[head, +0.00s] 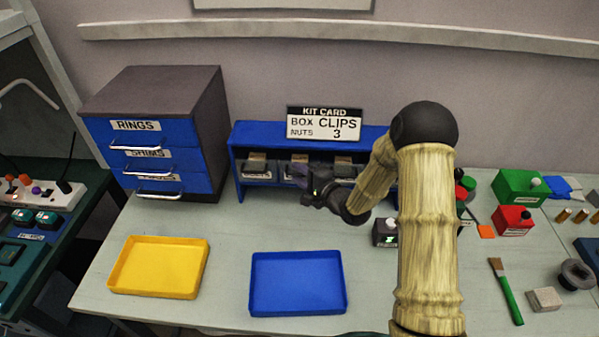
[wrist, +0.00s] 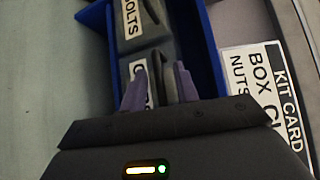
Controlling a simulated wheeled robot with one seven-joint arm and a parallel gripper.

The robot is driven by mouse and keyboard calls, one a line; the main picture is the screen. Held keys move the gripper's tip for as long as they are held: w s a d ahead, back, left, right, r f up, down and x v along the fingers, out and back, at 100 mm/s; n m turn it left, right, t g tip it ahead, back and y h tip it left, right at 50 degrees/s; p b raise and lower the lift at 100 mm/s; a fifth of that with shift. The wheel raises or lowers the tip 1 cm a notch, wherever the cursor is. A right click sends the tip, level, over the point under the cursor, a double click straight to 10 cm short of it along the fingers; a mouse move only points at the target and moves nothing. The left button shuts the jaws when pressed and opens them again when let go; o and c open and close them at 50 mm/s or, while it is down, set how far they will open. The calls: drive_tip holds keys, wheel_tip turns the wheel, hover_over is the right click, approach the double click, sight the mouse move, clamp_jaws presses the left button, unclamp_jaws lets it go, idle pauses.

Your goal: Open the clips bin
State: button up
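A blue rack (head: 237,155) at the back of the bench holds grey bins side by side. In the wrist view, one bin is labelled BOLTS (wrist: 130,18). The bin beside it carries a label (wrist: 139,72) starting with C, the rest hidden by a finger. A dark handle (wrist: 157,75) stands out from that bin's front. My gripper (wrist: 158,92) has its two purple fingers apart, one on each side of this handle, with gaps visible. In the head view my gripper (head: 303,177) is at the front of the rack, partly covering the bins.
A kit card (head: 324,123) reading BOX CLIPS, NUTS 3 stands above the rack. A yellow tray (head: 112,284) and a blue tray (head: 256,300) lie in front. A drawer cabinet (head: 208,130) stands left. A small dark box (head: 384,238) is near my arm.

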clamp_jaws()
